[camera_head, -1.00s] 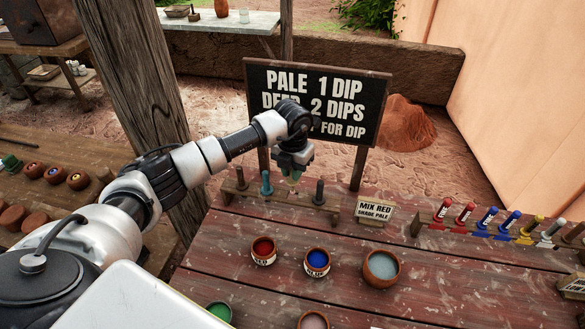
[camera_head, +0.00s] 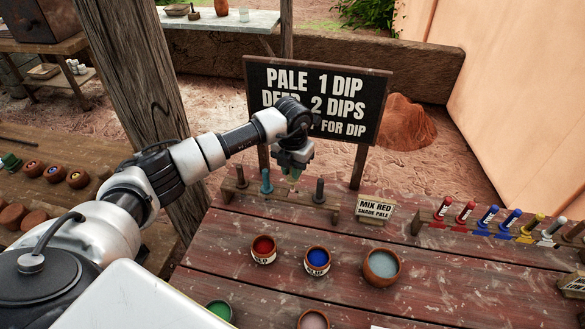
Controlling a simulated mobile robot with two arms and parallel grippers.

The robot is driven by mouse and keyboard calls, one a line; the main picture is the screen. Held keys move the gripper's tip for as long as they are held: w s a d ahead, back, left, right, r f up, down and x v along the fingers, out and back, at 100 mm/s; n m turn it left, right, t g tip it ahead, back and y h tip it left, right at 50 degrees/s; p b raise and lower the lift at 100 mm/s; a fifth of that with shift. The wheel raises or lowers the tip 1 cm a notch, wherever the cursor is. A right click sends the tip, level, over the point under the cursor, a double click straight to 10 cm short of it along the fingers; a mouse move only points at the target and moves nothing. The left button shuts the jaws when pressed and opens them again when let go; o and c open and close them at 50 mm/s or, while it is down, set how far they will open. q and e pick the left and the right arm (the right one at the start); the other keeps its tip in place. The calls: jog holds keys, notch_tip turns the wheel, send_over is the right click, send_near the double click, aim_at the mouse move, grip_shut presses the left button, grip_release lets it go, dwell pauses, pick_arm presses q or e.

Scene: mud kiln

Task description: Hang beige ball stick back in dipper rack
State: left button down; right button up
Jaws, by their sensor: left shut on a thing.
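The dipper rack (camera_head: 277,203) is a low wooden bar at the back of the red plank table, below the sign. A dark stick (camera_head: 241,178) stands at its left end, a teal stick (camera_head: 266,183) is right of that, and another dark stick (camera_head: 319,191) stands near its right end. My left gripper (camera_head: 293,173) points down over the rack, between the teal stick and the right dark stick. It is shut on the beige ball stick, which the fingers mostly hide. I cannot tell whether the stick touches the rack. My right gripper is not in view.
A red pot (camera_head: 264,250), a blue pot (camera_head: 317,262) and a grey-water bowl (camera_head: 382,267) stand in front of the rack. A small "MIX RED" card (camera_head: 374,210) is right of it. The dip sign (camera_head: 330,100) stands close behind. A rack of colored tubes (camera_head: 490,228) is at right.

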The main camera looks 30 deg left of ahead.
aim_at(292, 183)
pick_arm(q)
jog(key=shift+f, duration=0.25)
jog(key=shift+f+b, duration=0.3)
jog(key=shift+b, duration=0.2)
jog(key=shift+f, duration=0.15)
jog(key=shift+f+b, duration=0.6)
jog(key=shift+f, duration=0.05)
jog(key=shift+f, duration=0.25)
dwell(0.4)
jog(key=shift+f+b, duration=0.35)
jog(key=shift+b, duration=0.15)
jog(key=shift+f+b, duration=0.5)
jog(key=shift+f, duration=0.1)
dwell(0.4)
jog(key=shift+f, duration=0.3)
